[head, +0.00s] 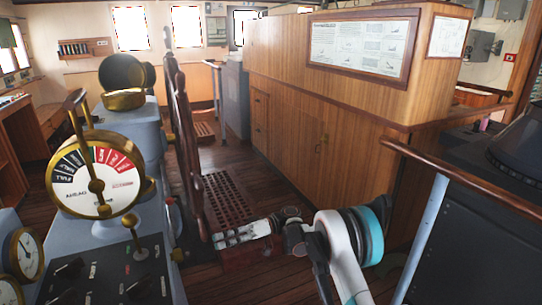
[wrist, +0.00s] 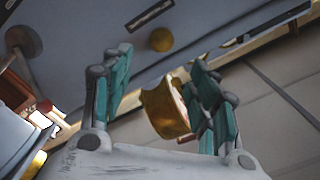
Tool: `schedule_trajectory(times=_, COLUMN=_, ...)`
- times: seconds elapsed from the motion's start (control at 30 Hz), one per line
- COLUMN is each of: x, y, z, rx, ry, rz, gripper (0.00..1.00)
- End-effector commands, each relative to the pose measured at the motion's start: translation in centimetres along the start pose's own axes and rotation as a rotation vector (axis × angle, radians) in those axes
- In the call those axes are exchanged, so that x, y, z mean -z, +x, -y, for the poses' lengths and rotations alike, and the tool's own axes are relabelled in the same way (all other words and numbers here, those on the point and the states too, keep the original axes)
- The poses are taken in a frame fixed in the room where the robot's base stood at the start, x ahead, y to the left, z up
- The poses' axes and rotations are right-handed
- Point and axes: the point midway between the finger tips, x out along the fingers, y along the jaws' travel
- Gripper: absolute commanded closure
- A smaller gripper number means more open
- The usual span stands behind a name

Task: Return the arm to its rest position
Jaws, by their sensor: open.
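My gripper (head: 220,240) is in the lower middle of the head view, low beside the dark wooden ladder-like rail and pointing left toward the telegraph console. My white and teal arm reaches it from the lower right. In the wrist view my gripper (wrist: 160,68) has its two teal-padded fingers spread wide. A brass rounded part (wrist: 166,110) shows between the fingers, apparently beyond them; I cannot tell the distance. Nothing is seen held.
The brass engine telegraph (head: 97,175) stands on a grey console at left. A wooden cabinet (head: 290,125) fills the back right. A handrail (head: 460,180) and dark console (head: 480,235) are at right. Wooden floor (head: 215,285) lies open below my gripper.

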Motion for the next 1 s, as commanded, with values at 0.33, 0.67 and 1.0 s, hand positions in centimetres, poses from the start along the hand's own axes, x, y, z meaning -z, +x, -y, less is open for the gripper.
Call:
schedule_trajectory(times=0.33, x=6.0, y=-2.8, z=5.8, rx=-0.277, ry=0.165, rz=0.029, gripper=0.46)
schedule_trajectory(times=0.67, x=8.0, y=-6.2, z=13.1, rx=-0.571, ry=0.310, rz=0.034, gripper=0.46)
schedule_trajectory(times=1.0, x=6.0, y=-9.9, z=21.5, rx=-0.876, ry=0.424, rz=0.014, gripper=0.46)
